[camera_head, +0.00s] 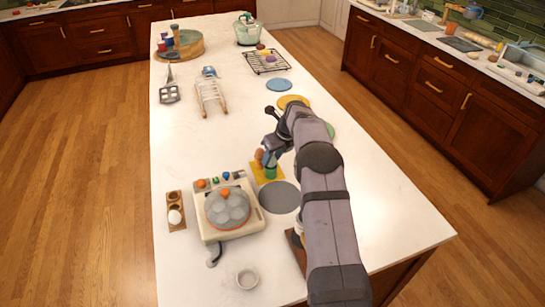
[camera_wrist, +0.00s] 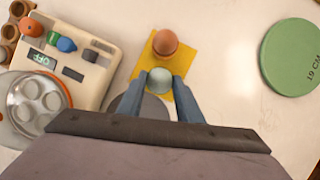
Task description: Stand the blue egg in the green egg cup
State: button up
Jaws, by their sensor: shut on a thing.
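My gripper (camera_wrist: 160,84) is shut on the blue egg (camera_wrist: 160,77), which shows pale blue between the fingertips in the wrist view. In the head view my gripper (camera_head: 271,157) is over the green egg cup (camera_head: 271,173), and the egg cannot be made out there. The cup stands at the front of a yellow mat (camera_head: 256,175). In the wrist view the cup is hidden under the egg and fingers. I cannot tell whether the egg touches the cup or is just above it.
A grey disc (camera_head: 279,197) lies in front. A green disc (camera_wrist: 291,57) lies right.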

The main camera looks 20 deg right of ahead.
jog(key=shift+f, duration=0.75)
dwell(0.6)
jog(key=o, duration=1)
jog(key=shift+r, duration=0.1)
jog(key=shift+r+p, duration=3.15)
jog(key=shift+r, duration=0.8)
